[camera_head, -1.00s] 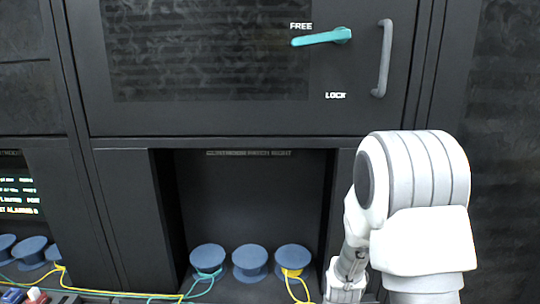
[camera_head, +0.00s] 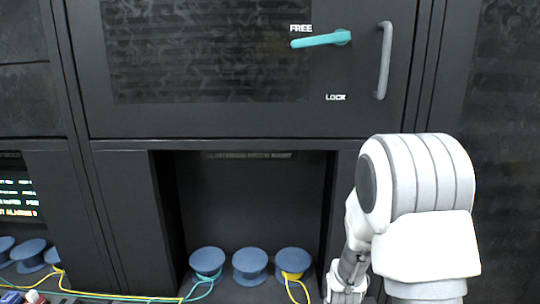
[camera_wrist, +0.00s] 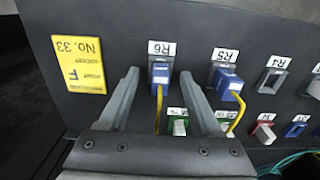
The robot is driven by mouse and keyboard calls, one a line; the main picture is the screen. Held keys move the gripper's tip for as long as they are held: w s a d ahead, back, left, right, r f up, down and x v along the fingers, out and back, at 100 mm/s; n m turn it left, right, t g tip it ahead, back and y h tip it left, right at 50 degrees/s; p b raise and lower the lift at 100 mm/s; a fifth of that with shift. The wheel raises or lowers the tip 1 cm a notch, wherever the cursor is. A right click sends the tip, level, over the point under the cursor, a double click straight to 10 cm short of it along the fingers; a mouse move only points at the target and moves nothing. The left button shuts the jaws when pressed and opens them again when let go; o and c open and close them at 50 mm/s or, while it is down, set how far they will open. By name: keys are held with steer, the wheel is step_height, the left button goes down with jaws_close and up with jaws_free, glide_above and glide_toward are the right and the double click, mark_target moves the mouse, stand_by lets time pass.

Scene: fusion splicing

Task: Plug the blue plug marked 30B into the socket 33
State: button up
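In the wrist view my gripper (camera_wrist: 160,76) is open, one finger on each side of a blue plug (camera_wrist: 160,72) with a yellow cable. This plug sits in the socket labelled R6 (camera_wrist: 161,48). I cannot tell whether the fingers touch it. A second blue plug (camera_wrist: 228,82) with a yellow cable sits in the socket labelled R5 (camera_wrist: 225,55). I cannot read the mark 30B on either plug. A yellow sign reading No. 33 (camera_wrist: 79,77) is on the panel at the left. In the head view the plugs are out of sight and my fingers cannot be made out.
The R4 socket (camera_wrist: 271,80) looks empty. Green plugs (camera_wrist: 179,125), a red plug (camera_wrist: 264,132) and another blue plug (camera_wrist: 294,128) sit in a neighbouring row. The head view shows blue spools (camera_head: 250,264) in a recess, some with cables, and a cabinet lever (camera_head: 320,40) above.

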jaws_close()
stand_by(1.2)
steer(key=shift+r, duration=0.1)
steer(key=shift+r+p, duration=2.1)
steer(key=shift+r, duration=0.85)
steer(key=shift+d, duration=0.1)
